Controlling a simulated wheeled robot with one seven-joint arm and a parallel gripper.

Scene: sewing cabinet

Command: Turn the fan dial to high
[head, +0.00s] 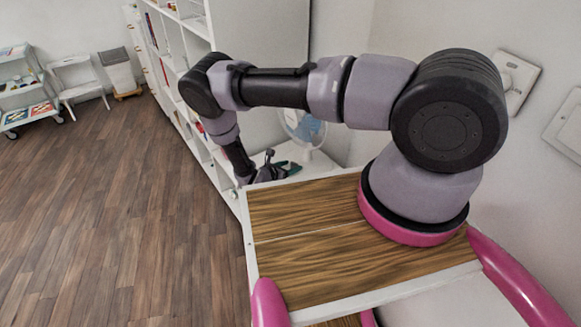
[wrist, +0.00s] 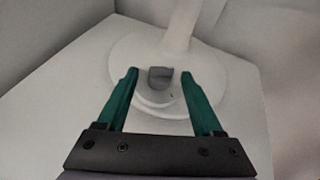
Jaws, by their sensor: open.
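The fan (head: 304,128) stands on a white surface beyond my wooden top, partly hidden behind my arm in the head view. In the wrist view its round white base (wrist: 126,52) and stem (wrist: 181,25) show. The grey fan dial (wrist: 160,77) sits on the base, in front of the stem. My gripper (wrist: 159,74) is open, with one green finger on each side of the dial and clear gaps between. Whether the fingers are level with the dial or above it I cannot tell. My gripper also shows in the head view (head: 291,170), beside the fan's foot.
The white surface (wrist: 60,110) around the fan base is bare. Walls stand close behind the fan. A white shelf unit (head: 180,60) runs along the left of my arm. Open wooden floor (head: 100,200) lies further left.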

